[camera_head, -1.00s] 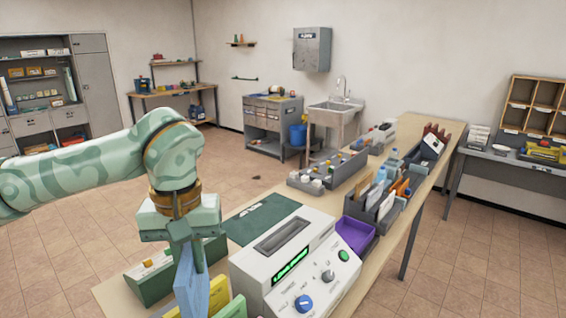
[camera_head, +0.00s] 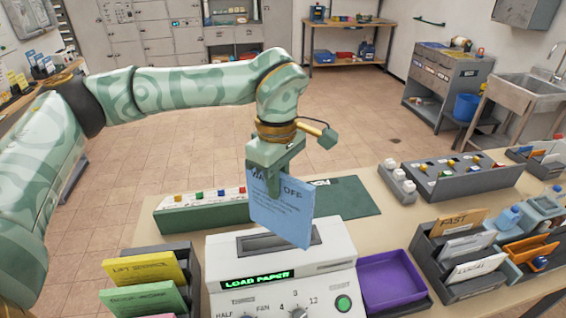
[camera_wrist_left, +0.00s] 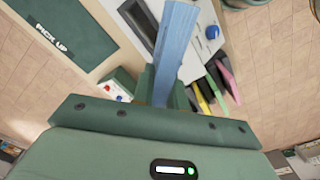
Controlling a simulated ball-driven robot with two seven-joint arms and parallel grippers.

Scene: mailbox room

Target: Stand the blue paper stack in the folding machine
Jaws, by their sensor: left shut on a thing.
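The blue paper stack (camera_head: 283,213) hangs tilted from my left gripper (camera_head: 274,182), which is shut on its upper part. In the wrist view the stack (camera_wrist_left: 176,40) shows edge-on, extending from the fingers. The white folding machine (camera_head: 345,258) stands on the table below, its display reading LOAD PAPER. Its dark top slot (camera_head: 262,243) is partly hidden behind the stack's lower edge. The stack appears to be above the machine top; I cannot tell the exact gap. In the wrist view the slot (camera_wrist_left: 138,18) lies beside the stack. My right gripper is not in view.
A rack with yellow (camera_head: 145,270), green and pink stacks stands left of the machine. A purple tray (camera_head: 390,280) sits at its right. A green box with coloured knobs (camera_head: 195,212) and a green mat (camera_head: 345,197) lie behind. Grey sorters (camera_head: 465,260) stand farther right.

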